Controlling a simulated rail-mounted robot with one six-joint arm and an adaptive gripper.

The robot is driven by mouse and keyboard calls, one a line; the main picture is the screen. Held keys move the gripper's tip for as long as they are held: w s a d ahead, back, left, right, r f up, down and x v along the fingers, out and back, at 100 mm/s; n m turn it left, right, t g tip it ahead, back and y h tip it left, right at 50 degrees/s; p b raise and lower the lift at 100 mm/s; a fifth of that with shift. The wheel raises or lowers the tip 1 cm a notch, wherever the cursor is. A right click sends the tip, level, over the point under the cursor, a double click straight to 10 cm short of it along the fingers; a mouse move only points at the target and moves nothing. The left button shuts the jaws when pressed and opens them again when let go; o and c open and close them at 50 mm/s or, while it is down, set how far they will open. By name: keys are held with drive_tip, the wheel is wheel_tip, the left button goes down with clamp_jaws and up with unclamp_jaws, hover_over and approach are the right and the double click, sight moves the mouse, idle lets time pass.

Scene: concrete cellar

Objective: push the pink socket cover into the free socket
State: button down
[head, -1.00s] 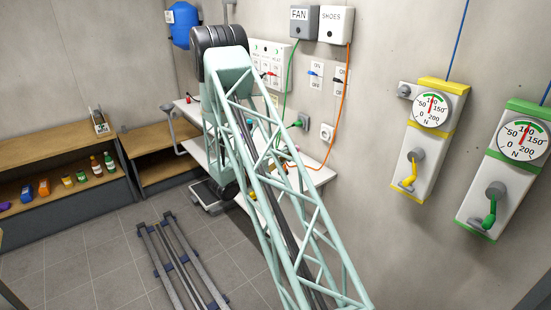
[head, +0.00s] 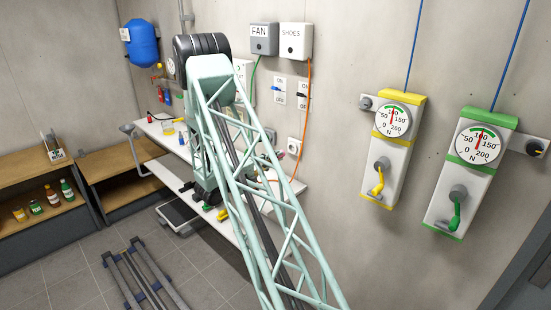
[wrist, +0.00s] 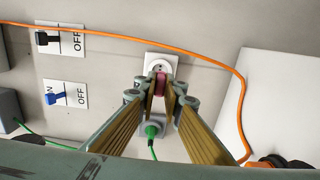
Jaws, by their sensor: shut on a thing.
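The pink socket cover (wrist: 160,84) is gripped between the fingertips of my gripper (wrist: 161,92) in the wrist view. A white wall socket (wrist: 161,65) shows just beyond it, its round recess partly visible. The cover overlaps the lower part of this socket in the picture; I cannot tell whether it touches. In the head view the white socket (head: 294,146) is on the wall, with a small pinkish spot beside it near my arm. My arm hides most of the gripper there. A grey socket below, in the wrist view, holds a green plug (wrist: 151,131).
An orange cable (wrist: 206,61) arcs above and right of the white socket in the wrist view. Two switches, one blue (wrist: 56,98) and one black (wrist: 47,39), are at left. The white table (head: 163,136) stands under the sockets in the head view.

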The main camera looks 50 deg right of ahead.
drive_tip(key=shift+f+b, duration=0.1)
drive_tip(key=shift+b, duration=0.6)
drive_tip(key=shift+s+d+b, duration=0.15)
drive_tip(key=shift+d+b, duration=0.7)
drive_tip(key=shift+d, duration=0.35)
drive_tip(key=shift+s+d+b, duration=0.15)
drive_tip(key=shift+d+b, duration=0.7)
drive_tip(key=shift+d, duration=0.35)
drive_tip(key=shift+b, duration=1.8)
idle(0.7)
drive_tip(key=shift+s+d+b, duration=0.15)
drive_tip(key=shift+d+b, duration=0.3)
drive_tip(key=shift+d, duration=0.65)
idle(0.7)
drive_tip(key=c, duration=2.7)
unclamp_jaws()
